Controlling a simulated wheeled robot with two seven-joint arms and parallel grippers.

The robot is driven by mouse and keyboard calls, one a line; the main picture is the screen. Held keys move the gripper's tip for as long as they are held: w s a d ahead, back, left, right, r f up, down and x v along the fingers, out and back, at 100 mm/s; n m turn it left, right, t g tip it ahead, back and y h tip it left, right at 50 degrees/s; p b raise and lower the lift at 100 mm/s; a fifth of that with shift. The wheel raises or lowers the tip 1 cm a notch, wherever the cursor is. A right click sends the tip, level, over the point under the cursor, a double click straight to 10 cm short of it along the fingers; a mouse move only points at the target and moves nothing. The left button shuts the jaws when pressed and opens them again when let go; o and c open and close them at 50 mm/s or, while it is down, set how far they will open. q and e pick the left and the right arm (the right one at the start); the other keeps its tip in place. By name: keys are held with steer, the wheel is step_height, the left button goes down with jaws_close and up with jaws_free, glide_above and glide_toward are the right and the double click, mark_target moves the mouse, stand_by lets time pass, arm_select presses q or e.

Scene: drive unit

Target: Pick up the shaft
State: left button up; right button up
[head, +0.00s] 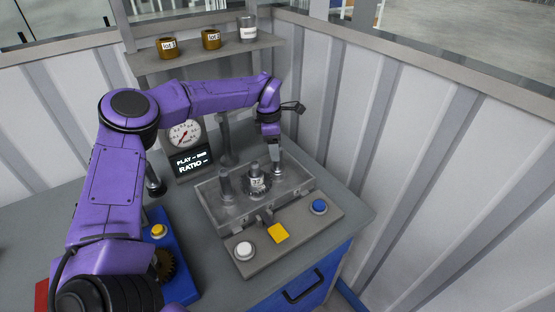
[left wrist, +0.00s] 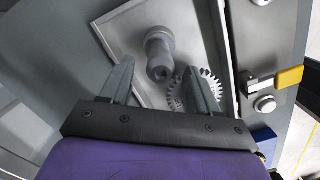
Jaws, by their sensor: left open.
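A grey stepped shaft (left wrist: 158,50) stands in a clear-walled box (head: 207,212) and lies ahead of my fingers in the left wrist view, apart from them. In the head view it looks to be the left grey post (head: 226,188). A toothed gear (left wrist: 178,98) is beside it, partly hidden by my right-hand finger; in the head view, a labelled upright piece (head: 256,183) stands there. My left gripper (left wrist: 160,92) is open and empty. In the head view it (head: 278,170) points down at the box's right end. My right gripper is not in view.
The box front has a white button (head: 245,249), a yellow latch (head: 278,233) and a blue button (head: 319,206). A dial gauge (head: 184,134) stands behind, left. A shelf (head: 205,56) holds labelled pots. A blue unit (head: 183,270) sits left, beside my arm. Corrugated walls close the back and right.

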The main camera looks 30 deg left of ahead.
arm_select(q)
steer(key=f, duration=0.1)
steer(key=f+p, duration=0.1)
steer(key=f, duration=0.1)
steer(key=w+d+f+p, duration=0.1)
steer(key=shift+f, duration=0.6)
steer(key=shift+s+r, duration=0.15)
steer(key=shift+s, duration=0.1)
steer(key=shift+c, duration=0.2)
steer(key=shift+w, duration=0.15)
steer(key=c, duration=1)
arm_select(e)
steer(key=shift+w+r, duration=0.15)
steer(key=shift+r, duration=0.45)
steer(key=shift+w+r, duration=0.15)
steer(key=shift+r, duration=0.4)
